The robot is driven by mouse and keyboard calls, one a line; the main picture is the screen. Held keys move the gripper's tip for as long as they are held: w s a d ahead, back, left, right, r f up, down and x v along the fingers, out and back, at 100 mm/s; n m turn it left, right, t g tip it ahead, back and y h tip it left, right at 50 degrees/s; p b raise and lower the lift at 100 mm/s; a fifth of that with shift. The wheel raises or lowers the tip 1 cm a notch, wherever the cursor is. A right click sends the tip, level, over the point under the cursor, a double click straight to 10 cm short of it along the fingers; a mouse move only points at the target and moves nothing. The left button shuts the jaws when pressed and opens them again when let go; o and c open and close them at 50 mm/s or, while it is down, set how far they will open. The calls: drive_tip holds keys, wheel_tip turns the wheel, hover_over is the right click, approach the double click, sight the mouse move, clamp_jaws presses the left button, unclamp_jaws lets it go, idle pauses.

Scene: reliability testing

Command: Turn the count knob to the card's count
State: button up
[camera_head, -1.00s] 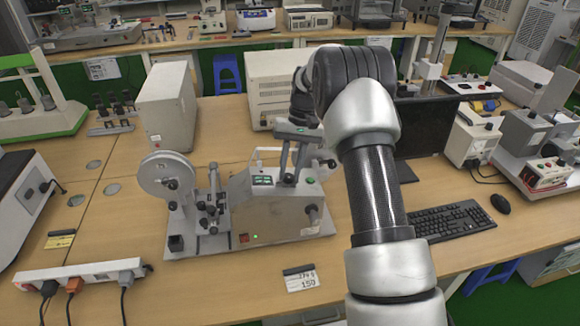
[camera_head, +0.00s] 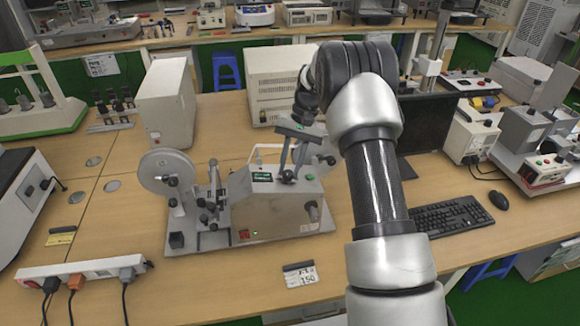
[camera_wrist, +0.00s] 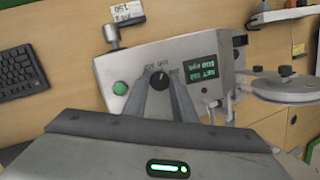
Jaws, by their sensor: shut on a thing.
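The test machine (camera_head: 272,215) stands on the wooden bench, with a wheel (camera_head: 165,172) at its left end. The black count knob (camera_wrist: 160,78) is on its sloped top panel, between printed marks too blurred to read fully. My gripper (camera_head: 288,176) comes down from above onto that panel. In the wrist view my gripper (camera_wrist: 164,84) has its two fingers shut on the knob, one on each side. A small lit display (camera_wrist: 201,70) is beside the knob; its text is unclear. The card (camera_head: 300,275) lies in front of the machine and shows 150.
A green button (camera_wrist: 119,88) and a crank handle (camera_wrist: 112,35) are near the knob. A power strip (camera_head: 82,268) with plugs lies at the front left. A keyboard (camera_head: 452,219) and mouse (camera_head: 499,200) are at the right. Boxy instruments stand behind the machine.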

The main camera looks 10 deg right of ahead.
drive_tip(key=o, duration=1)
drive_tip(key=shift+o, duration=0.2)
drive_tip(key=shift+r, duration=0.1)
drive_tip(key=v, duration=1.7)
drive_tip(key=shift+p, duration=0.45)
drive_tip(key=shift+r, duration=0.15)
